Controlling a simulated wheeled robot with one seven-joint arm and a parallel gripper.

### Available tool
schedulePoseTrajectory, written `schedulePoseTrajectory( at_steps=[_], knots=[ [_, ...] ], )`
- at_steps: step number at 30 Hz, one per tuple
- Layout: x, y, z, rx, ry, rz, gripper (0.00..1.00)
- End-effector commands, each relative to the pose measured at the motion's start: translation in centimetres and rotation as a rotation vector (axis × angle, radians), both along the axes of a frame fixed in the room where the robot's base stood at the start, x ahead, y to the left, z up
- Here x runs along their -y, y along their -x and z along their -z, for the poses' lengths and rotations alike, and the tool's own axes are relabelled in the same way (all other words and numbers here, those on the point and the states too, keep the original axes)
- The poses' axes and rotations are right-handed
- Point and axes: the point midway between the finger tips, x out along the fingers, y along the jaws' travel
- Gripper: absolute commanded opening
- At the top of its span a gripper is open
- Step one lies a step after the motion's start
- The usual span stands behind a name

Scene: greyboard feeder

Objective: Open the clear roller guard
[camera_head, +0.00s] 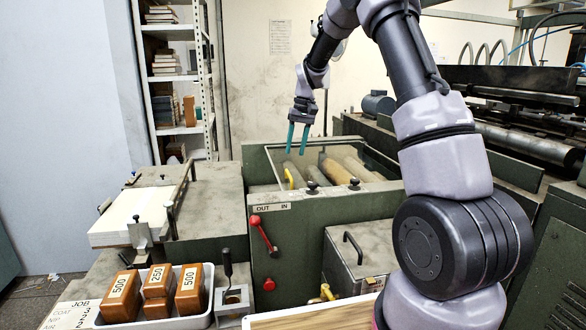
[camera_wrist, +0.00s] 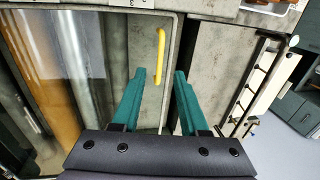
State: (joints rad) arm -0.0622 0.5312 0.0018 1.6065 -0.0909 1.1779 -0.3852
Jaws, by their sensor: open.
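The clear roller guard (camera_head: 266,168) looks shut, lying over the rollers in the green machine. Its yellow handle (camera_head: 289,178) is at its left side. In the wrist view the clear pane (camera_wrist: 112,48) fills the left half, with a brown roller behind it. The handle also shows there (camera_wrist: 160,58), upright in the picture, just beyond and between the fingertips. My gripper (camera_head: 297,151) is open and empty, its teal fingers pointing down above the handle and apart from it in the head view. The wrist view also shows the gripper (camera_wrist: 161,74).
A red lever (camera_head: 264,236) is on the machine's front below the OUT/IN label. Black knobs (camera_head: 312,187) stand along the front edge by the guard. A board stack (camera_head: 133,215) lies on the left table, and a tray (camera_head: 208,312) of brown weights is in front.

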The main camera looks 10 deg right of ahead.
Motion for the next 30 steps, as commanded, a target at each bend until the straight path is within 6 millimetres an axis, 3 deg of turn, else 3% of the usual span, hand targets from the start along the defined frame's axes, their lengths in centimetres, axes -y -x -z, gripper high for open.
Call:
schedulePoseTrajectory(
  at_steps=[3, 10, 15, 24, 27, 28, 30],
  knots=[
    [-0.5, 0.1, 2.5, -0.004, 0.000, 0.000, 0.43],
    [-1.2, 0.1, 6.1, -0.003, 0.000, 0.000, 0.43],
    [-1.4, 0.0, 7.3, 0.000, 0.000, 0.001, 0.43],
    [-1.5, 0.0, 7.5, 0.000, 0.000, 0.002, 0.43],
    [-1.5, 0.0, 7.4, 0.000, 0.000, 0.002, 0.05],
    [-1.5, 0.0, 7.4, 0.000, 0.000, 0.002, 0.00],
    [-1.5, 0.0, 7.4, 0.000, 0.000, 0.002, 0.00]
  ],
)
